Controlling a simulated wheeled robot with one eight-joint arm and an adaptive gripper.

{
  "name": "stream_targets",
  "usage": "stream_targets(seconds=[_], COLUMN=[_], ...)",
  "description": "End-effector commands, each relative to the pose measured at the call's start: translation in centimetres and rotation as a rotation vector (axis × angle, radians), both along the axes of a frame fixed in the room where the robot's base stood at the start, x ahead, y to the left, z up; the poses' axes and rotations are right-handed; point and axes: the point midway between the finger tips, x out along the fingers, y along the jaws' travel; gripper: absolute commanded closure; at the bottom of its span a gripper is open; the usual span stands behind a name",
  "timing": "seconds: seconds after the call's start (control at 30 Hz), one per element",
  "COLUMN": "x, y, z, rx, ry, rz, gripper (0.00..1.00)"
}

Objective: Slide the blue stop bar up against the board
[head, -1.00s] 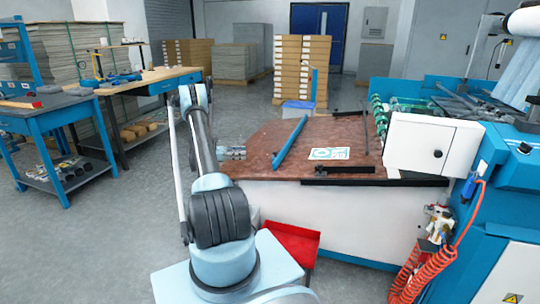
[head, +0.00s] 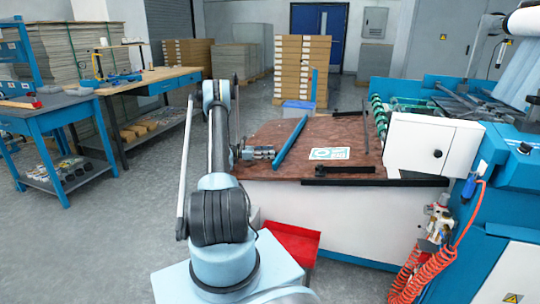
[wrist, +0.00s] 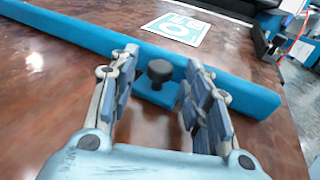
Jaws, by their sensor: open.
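The blue stop bar (head: 291,142) lies slantwise on the brown table; in the wrist view the bar (wrist: 75,38) crosses the picture, with a black knob (wrist: 160,72) on a blue tab at its near side. The board (head: 329,154), white with a green print, lies flat to the right of the bar, with a gap between them. The board also shows beyond the bar in the wrist view (wrist: 177,28). My gripper (head: 272,152) is open at the left side of the bar. In the wrist view its fingers (wrist: 163,80) stand on either side of the knob, apparently not closed on it.
The brown table (head: 262,135) is bare to the left of the bar. A black rail (head: 345,170) lies along its front edge, and a white machine cabinet (head: 433,145) stands at the right. A red tray (head: 291,241) is below the table.

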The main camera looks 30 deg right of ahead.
Motion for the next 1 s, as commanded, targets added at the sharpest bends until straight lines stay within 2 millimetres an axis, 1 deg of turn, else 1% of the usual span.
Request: stream_targets(seconds=[0.13,0.43,0.47,0.5,0.57,0.6,0.63,0.67,0.87,0.97,1.0], x=[-0.4,-0.5,-0.5,-0.5,-0.5,-0.5,-0.5,-0.5,-0.7,-1.5,-2.0], y=[-0.8,-1.0,-1.0,-1.0,-1.0,-0.9,-0.9,-0.9,-1.4,-2.6,-3.4], z=[0.0,0.0,0.0,0.0,0.0,0.0,0.0,0.0,0.1,0.5,0.7], rx=[0.000,0.000,0.000,0.000,0.000,0.000,0.000,0.000,0.000,0.000,0.000], ry=[0.000,0.000,0.000,0.000,0.000,0.000,0.000,0.000,0.000,0.000,0.000], rz=[-0.001,0.000,0.000,0.000,0.000,0.000,0.000,0.000,0.000,-0.002,-0.004], gripper=[0.56,0.56,0.58,0.67,0.81,0.90,0.96,1.00,1.00,1.00,1.00])
